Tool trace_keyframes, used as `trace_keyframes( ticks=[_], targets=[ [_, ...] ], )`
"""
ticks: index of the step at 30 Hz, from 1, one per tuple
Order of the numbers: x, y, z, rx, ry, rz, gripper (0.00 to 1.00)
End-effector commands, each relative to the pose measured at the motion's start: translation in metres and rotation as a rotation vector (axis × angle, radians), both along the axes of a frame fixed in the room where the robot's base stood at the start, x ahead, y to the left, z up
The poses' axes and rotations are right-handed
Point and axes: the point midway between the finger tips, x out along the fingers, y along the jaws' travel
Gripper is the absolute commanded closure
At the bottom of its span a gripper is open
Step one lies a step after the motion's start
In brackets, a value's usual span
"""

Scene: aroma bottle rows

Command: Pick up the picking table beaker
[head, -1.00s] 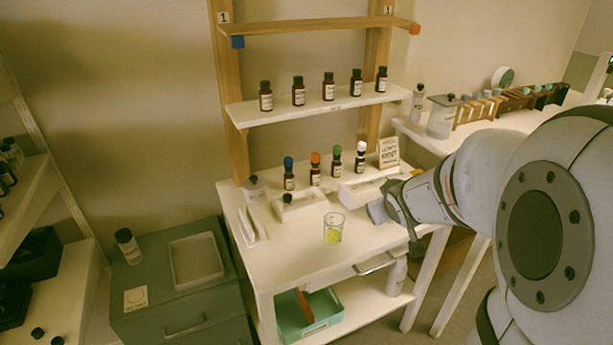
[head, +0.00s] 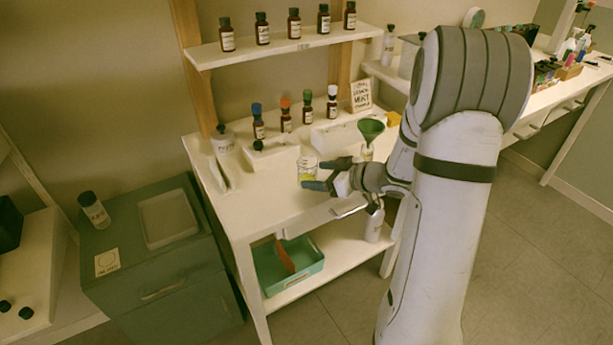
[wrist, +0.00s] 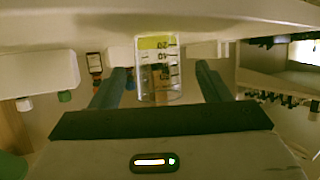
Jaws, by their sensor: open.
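The beaker (head: 306,171) is clear glass with yellow liquid at the bottom. It stands upright on the white picking table (head: 262,203). My gripper (head: 329,174) is open and low over the table, with its fingertips right beside the beaker. In the wrist view, which shows the scene upside down, the beaker (wrist: 158,72) with its printed scale lines up between the two spread fingers of my gripper (wrist: 162,76). Gaps show on both sides of the glass. I cannot tell how far the fingers reach around it.
Behind the beaker stand several capped bottles (head: 286,120) and a white block (head: 334,132). A green funnel (head: 371,128) stands right of them, near a small sign (head: 361,95). A teal tray (head: 290,266) sits on the lower shelf. The table front left of the beaker is clear.

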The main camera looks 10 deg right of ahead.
Motion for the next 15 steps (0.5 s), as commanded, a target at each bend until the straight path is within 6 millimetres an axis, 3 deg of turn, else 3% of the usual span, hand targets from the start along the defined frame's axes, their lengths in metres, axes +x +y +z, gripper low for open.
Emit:
trace_keyframes(
  ticks=[7, 15],
  targets=[
    [0.024, 0.023, -0.016, 0.000, 0.000, 0.001, 0.30],
    [0.029, 0.027, -0.017, -0.001, -0.001, -0.003, 0.30]
  ],
)
